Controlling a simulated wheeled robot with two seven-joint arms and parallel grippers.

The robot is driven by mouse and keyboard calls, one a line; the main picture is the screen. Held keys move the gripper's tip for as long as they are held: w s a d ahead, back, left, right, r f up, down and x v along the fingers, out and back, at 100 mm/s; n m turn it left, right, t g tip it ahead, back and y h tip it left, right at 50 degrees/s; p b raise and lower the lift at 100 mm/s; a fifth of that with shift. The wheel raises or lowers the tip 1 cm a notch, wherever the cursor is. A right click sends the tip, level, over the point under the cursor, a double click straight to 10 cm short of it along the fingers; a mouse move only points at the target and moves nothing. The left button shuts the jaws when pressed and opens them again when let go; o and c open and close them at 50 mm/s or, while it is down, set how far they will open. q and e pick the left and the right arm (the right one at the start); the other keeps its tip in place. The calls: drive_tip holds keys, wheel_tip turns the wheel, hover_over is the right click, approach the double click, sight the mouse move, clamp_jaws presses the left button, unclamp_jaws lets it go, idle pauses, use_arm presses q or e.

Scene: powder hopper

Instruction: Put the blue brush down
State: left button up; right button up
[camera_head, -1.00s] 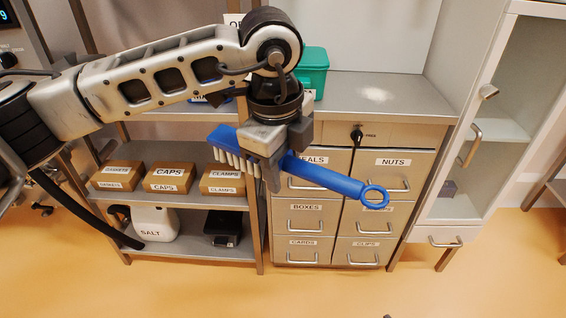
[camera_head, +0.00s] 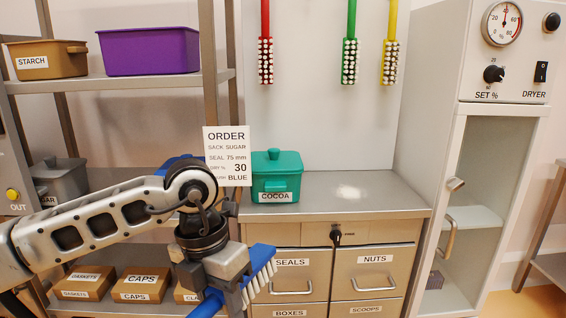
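The blue brush (camera_head: 262,262) is held in my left gripper (camera_head: 226,293). Its head with white bristles points up and to the right, and its handle runs down to the lower left, out of the picture. My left gripper is shut on the brush, in front of the drawer cabinet and below the counter's height in the picture. The steel counter top (camera_head: 391,202) has a pale white patch (camera_head: 348,191) on it. My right gripper is not in view.
A teal COCOA bin (camera_head: 276,179) stands on the counter's left end. An ORDER card (camera_head: 227,157) hangs beside it. Red (camera_head: 265,60), green (camera_head: 349,62) and yellow (camera_head: 390,62) brushes hang on the wall. The dryer cabinet (camera_head: 503,52) stands at the right. The counter's middle and right are clear.

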use_arm(q)
drive_tip(key=s+a+f+m+y, duration=0.1)
drive_tip(key=a+m, duration=0.3)
drive_tip(key=m, duration=1.1)
drive_tip(key=s+a+f+m+y, duration=0.2)
drive_tip(key=s+a+f+m, duration=0.1)
drive_tip(key=m, duration=1.2)
drive_tip(key=a+f, duration=0.1)
drive_tip(key=a, duration=0.1)
drive_tip(key=shift+a+t, duration=0.3)
drive_tip(key=shift+t, duration=0.1)
